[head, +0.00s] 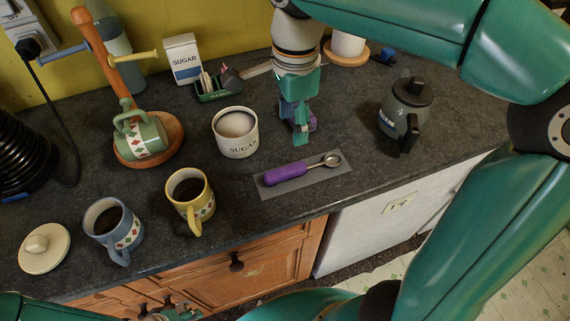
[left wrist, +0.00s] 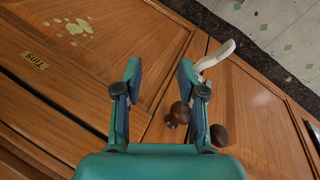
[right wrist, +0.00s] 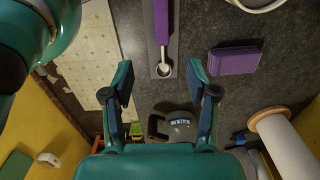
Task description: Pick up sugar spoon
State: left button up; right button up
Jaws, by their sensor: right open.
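The sugar spoon, with a purple handle (head: 288,174) and a round metal bowl (head: 332,160), lies on a thin grey mat (head: 331,177) near the counter's front edge. It also shows in the right wrist view (right wrist: 162,28), its bowl pointing toward my gripper. My right gripper (head: 300,136) points down just behind the spoon, open and empty; the right wrist view (right wrist: 160,80) shows its fingers apart, with the spoon's bowl ahead of the gap. My left gripper (left wrist: 159,68) is open and empty in front of the wooden cupboard doors.
A cream sugar pot (head: 236,140) stands behind the mat. A purple block (right wrist: 236,61) lies near the right gripper. A yellow mug (head: 190,205) and a blue mug (head: 120,232) stand left, a grey kettle-like pot (head: 405,110) right. A white handle (left wrist: 214,56) is close to the left gripper.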

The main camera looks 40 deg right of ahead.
send_over(288, 169)
notch_tip(288, 169, down, 10)
jog(key=shift+f+b, duration=0.1)
jog(key=shift+b, duration=0.2)
jog(key=shift+d+f+p, duration=0.1)
jog(key=shift+f+p, duration=0.2)
jog(key=shift+f, duration=2.35)
grip_shut()
jog(key=shift+r, duration=0.1)
notch_tip(288, 169, up, 28)
jog(key=p, duration=0.2)
jog(key=shift+p, duration=0.35)
